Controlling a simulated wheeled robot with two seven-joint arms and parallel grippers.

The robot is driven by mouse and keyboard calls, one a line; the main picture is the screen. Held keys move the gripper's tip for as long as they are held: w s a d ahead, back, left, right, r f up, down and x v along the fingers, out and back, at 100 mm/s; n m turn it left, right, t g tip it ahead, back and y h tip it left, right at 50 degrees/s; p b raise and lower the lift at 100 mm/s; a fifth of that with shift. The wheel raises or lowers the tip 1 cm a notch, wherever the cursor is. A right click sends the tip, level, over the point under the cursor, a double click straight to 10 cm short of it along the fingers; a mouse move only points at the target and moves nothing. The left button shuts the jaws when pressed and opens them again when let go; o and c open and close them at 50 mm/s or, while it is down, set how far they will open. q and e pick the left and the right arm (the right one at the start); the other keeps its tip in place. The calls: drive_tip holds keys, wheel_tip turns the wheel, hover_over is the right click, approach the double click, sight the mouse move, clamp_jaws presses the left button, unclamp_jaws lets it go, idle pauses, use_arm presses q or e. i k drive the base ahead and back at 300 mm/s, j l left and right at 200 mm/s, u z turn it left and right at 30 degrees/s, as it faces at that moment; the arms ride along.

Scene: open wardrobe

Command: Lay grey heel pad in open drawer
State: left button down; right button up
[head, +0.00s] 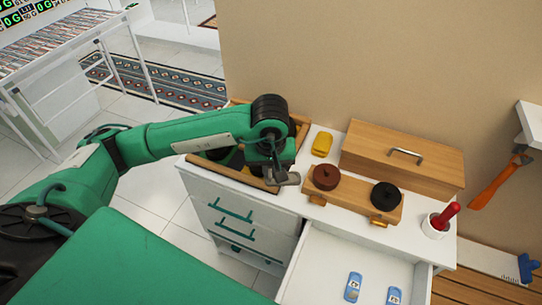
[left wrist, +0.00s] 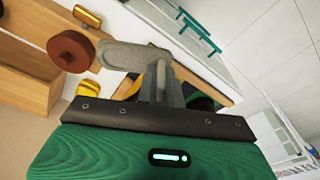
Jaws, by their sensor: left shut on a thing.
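The grey heel pad (head: 290,181) is held by my left gripper (head: 279,172) above the cabinet top, by the right edge of a wooden tray. In the left wrist view the heel pad (left wrist: 128,54) is long and rounded, and it sticks out to the left from between the fingers of the left gripper (left wrist: 160,82). The open drawer (head: 330,254) is pulled out at the lower right of the head view, below and right of the gripper. Two blue items (head: 353,287) (head: 394,296) with white labels lie in it. My right gripper is out of view.
A wooden tray (head: 238,175) stands left on the cabinet. A wooden stand holds a reddish-brown disc (head: 326,176) and a black disc (head: 386,195). Behind are a yellow object (head: 322,144) and a wooden box (head: 400,165). A white cup (head: 434,228) holds a red-handled thing.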

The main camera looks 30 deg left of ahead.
sight(312, 271)
drive_tip(key=l, duration=0.45)
drive_tip(key=k+l+u, duration=0.15)
drive_tip(key=l, duration=0.7)
drive_tip(key=k+l+u, duration=0.1)
drive_tip(key=l, duration=0.35)
drive_tip(key=k, duration=0.05)
